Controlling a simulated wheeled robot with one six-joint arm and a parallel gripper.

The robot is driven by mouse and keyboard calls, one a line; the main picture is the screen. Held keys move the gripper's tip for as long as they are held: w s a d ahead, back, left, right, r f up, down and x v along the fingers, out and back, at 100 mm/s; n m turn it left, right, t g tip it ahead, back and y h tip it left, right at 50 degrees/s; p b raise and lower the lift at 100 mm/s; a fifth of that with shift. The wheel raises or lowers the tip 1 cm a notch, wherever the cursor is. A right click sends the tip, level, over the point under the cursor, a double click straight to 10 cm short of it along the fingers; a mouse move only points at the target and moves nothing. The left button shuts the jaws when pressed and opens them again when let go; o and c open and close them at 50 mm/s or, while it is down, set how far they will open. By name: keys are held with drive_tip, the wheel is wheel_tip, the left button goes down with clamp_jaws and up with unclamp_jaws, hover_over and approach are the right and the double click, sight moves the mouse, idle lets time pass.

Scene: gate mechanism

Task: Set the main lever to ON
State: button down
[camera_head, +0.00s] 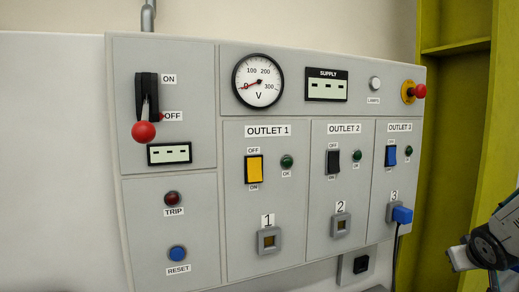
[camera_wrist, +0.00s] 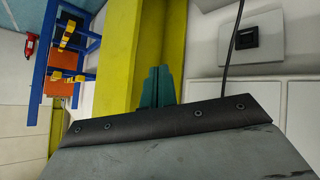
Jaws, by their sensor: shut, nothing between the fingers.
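The main lever has a red ball knob (camera_head: 143,131) on a short metal stem. It comes out of a black slotted housing (camera_head: 147,88) at the upper left of the grey panel (camera_head: 190,60). The knob hangs at the lower end, beside the OFF label (camera_head: 172,116); the ON label (camera_head: 169,79) is higher up. My gripper's teal fingers (camera_wrist: 158,86) are shut together and empty in the wrist view, in front of a yellow-green post. The lever is not in the wrist view. In the head view my arm is at the lower right, far from the lever.
The panel carries a voltmeter (camera_head: 258,80), a red emergency button (camera_head: 418,91) and several outlet switches. A blue plug (camera_head: 402,214) with a cable sits at outlet 3, near my arm. A yellow-green frame (camera_head: 450,120) stands at the right. A blue rack (camera_wrist: 70,50) shows in the wrist view.

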sight(145, 117)
drive_tip(key=s+a+r+n+g+y, duration=0.25)
drive_tip(key=s+a+g+y, duration=0.4)
drive_tip(key=s+a, duration=1.85)
drive_tip(key=w+a+m+t+y, duration=0.2)
drive_tip(key=w+a, duration=0.3)
drive_tip(key=a, duration=0.7)
drive_tip(key=w+a+m+t+y, duration=0.2)
drive_tip(key=w+a, duration=0.3)
drive_tip(key=a, duration=0.8)
drive_tip(key=w+a+m+t+y, duration=0.2)
drive_tip(key=w+a, duration=0.3)
drive_tip(key=a, duration=0.7)
drive_tip(key=a+r+m+t+y, duration=0.4)
drive_tip(key=a+r+m+t, duration=0.35)
drive_tip(key=m, duration=0.25)
drive_tip(key=s+d+r+m+t+h, duration=0.2)
drive_tip(key=r+m+t, duration=0.3)
drive_tip(key=m, duration=0.3)
drive_tip(key=s+d+r+m+t+h, duration=0.2)
drive_tip(key=r+m+t, duration=0.35)
drive_tip(key=m, duration=0.35)
wheel_tip(145, 117, up, 9)
drive_tip(key=w+a, duration=0.1)
drive_tip(key=w, duration=0.2)
drive_tip(key=shift+f, duration=0.2)
